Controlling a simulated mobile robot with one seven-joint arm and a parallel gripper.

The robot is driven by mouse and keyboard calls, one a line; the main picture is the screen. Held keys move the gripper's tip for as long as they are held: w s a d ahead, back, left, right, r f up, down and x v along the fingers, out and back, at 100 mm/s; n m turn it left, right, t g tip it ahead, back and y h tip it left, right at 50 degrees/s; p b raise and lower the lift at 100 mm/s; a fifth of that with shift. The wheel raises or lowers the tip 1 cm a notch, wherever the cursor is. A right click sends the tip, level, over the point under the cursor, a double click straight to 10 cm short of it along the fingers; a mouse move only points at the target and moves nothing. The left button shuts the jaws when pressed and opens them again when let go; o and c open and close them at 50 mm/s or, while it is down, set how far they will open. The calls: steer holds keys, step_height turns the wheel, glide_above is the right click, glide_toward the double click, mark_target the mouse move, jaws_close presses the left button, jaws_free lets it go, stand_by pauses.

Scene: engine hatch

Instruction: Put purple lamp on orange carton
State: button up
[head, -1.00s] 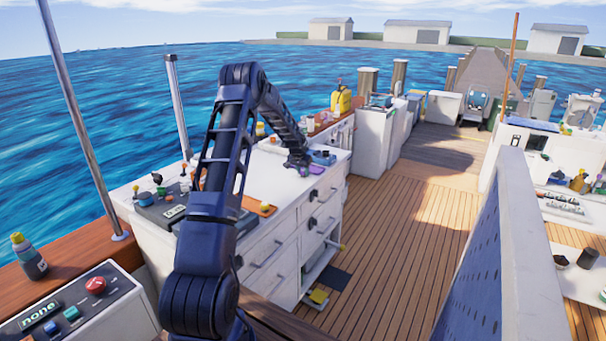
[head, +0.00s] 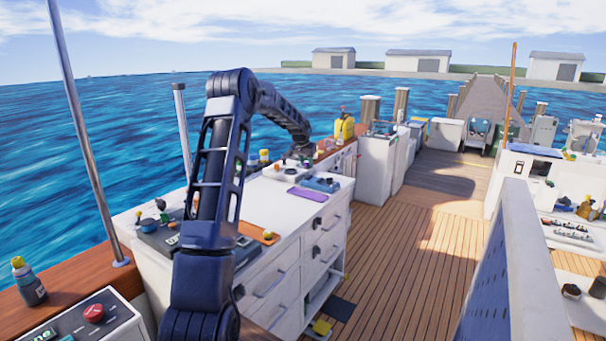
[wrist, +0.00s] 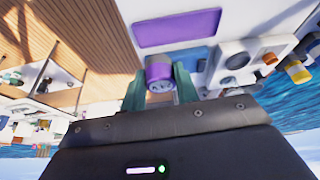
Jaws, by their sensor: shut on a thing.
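My gripper (head: 302,160) is over the far end of the white counter in the head view. In the wrist view its green fingers (wrist: 160,88) are shut on a small round purple and grey thing, which looks like the purple lamp (wrist: 158,70). The lamp is too small to make out in the head view. A flat purple mat (head: 307,194) lies on the counter top and also shows in the wrist view (wrist: 178,28).
The white drawer counter (head: 290,245) carries a blue device (head: 320,184), an orange board (head: 258,232) and several small items. A yellow canister (head: 344,127) stands beyond. A tall grey panel (head: 500,270) stands at right front.

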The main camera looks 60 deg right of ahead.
steer(key=shift+r, duration=0.45)
steer(key=shift+w+a+r, duration=0.1)
steer(key=shift+w+a, duration=0.05)
steer(key=shift+w, duration=0.25)
steer(key=w+a+r+n+t, duration=0.15)
steer(key=w+a+r, duration=0.25)
steer(key=w+a, duration=1.35)
steer(key=w+a+r+n, duration=0.2)
steer(key=w+a+r, duration=0.2)
steer(key=w+a, duration=1.3)
steer(key=shift+n, duration=0.25)
steer(key=f, duration=1.9)
steer(key=shift+w+d+f, duration=0.25)
steer(key=shift+w+d, duration=0.05)
steer(key=shift+d, duration=0.1)
steer(key=o, duration=0.9)
steer(key=shift+f, duration=0.1)
steer(key=shift+o, duration=0.3)
